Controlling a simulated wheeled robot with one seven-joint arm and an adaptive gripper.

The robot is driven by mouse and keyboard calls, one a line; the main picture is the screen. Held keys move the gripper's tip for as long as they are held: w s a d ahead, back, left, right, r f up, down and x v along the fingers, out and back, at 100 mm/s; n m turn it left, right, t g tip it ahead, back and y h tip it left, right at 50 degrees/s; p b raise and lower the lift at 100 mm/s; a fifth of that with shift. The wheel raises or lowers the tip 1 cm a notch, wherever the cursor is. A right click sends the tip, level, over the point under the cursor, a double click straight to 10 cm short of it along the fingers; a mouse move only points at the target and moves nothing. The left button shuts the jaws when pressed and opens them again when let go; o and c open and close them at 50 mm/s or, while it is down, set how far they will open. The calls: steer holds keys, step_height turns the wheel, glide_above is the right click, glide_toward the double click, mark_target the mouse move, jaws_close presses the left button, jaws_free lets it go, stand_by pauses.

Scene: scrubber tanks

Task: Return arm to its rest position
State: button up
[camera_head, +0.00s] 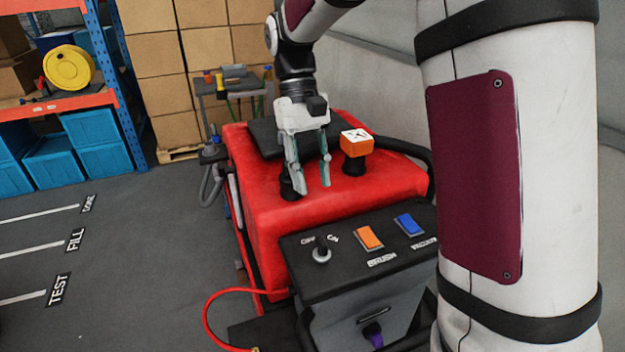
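My gripper (309,178) hangs pointing down over the top of the red scrubber machine (268,228). Its two fingers are spread apart with nothing seen between them, so it is open. A small black post stands on the machine by the left finger; I cannot tell whether they touch. My arm comes in from the top of the picture, and a large white link with a maroon panel fills the right side. An orange cap (356,145) with a white top sits on a black neck to the right of my gripper.
The scrubber's black control panel (345,279) has a key switch (321,253), an orange switch (369,238) and a blue switch (411,225). A small cart (232,90), stacked boxes (160,55) and a shelf with blue bins (103,157) stand behind. The left floor is clear.

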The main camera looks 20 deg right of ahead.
steer(key=shift+r, duration=0.1)
steer(key=s+r+t, duration=0.2)
steer(key=s+t, duration=0.3)
steer(key=s, duration=0.4)
steer(key=s+r+t, duration=0.3)
steer(key=s+t, duration=0.2)
steer(key=s, duration=0.4)
steer(key=shift+r, duration=0.35)
steer(key=shift+s, duration=0.1)
